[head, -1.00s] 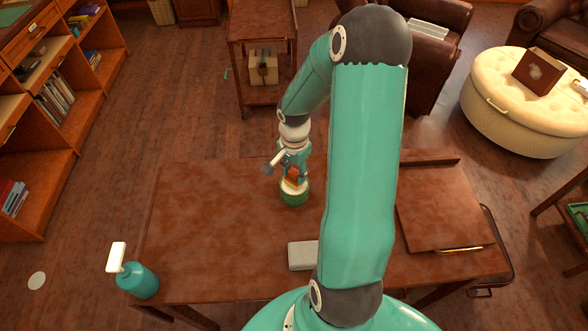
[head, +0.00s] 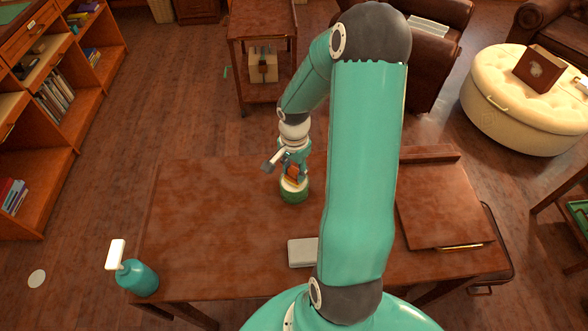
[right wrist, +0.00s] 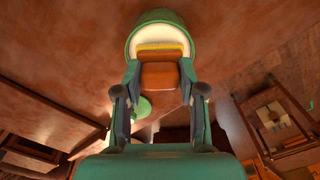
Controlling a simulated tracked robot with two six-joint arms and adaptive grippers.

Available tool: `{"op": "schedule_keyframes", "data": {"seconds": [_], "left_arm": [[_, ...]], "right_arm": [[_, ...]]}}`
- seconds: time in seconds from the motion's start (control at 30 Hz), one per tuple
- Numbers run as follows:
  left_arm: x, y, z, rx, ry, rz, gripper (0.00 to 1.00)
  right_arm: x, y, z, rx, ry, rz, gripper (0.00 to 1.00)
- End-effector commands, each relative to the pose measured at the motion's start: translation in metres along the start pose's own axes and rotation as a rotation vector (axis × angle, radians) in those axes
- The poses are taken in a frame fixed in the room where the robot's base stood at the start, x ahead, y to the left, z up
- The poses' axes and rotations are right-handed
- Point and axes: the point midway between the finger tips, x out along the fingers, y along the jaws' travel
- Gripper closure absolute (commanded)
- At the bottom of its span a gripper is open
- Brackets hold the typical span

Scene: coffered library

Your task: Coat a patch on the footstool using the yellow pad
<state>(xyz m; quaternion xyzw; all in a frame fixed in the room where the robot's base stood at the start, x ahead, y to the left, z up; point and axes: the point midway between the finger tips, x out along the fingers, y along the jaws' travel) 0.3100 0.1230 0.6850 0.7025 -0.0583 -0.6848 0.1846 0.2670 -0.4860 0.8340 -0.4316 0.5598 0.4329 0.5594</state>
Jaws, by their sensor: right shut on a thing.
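The footstool (head: 488,112) is a round, cream, tufted ottoman at the right of the head view, well away from my right gripper. My right gripper (head: 290,163) is over the far part of the wooden desk, shut on the yellow pad's brown block. In the right wrist view the brown block (right wrist: 160,76) is between the fingers, with a yellow strip of the pad (right wrist: 160,47) at its far end. The pad is at the cream inside of a round green tub (head: 295,196); I cannot tell if it touches. My left gripper is out of view.
The desk (head: 210,220) holds a small grey box (head: 301,252) and a raised board (head: 440,210) at right. A brown box (head: 538,68) sits on the footstool. Brown armchairs stand behind.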

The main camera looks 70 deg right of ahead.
Motion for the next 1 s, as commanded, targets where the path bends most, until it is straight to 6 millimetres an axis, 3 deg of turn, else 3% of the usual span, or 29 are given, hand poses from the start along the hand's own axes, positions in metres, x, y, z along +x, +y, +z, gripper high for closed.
{"op": "schedule_keyframes", "data": {"seconds": [1.0], "left_arm": [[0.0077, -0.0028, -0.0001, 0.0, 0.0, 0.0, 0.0]], "right_arm": [[0.0068, -0.0001, -0.0001, 0.0, 0.0, 0.0, 0.88]]}}
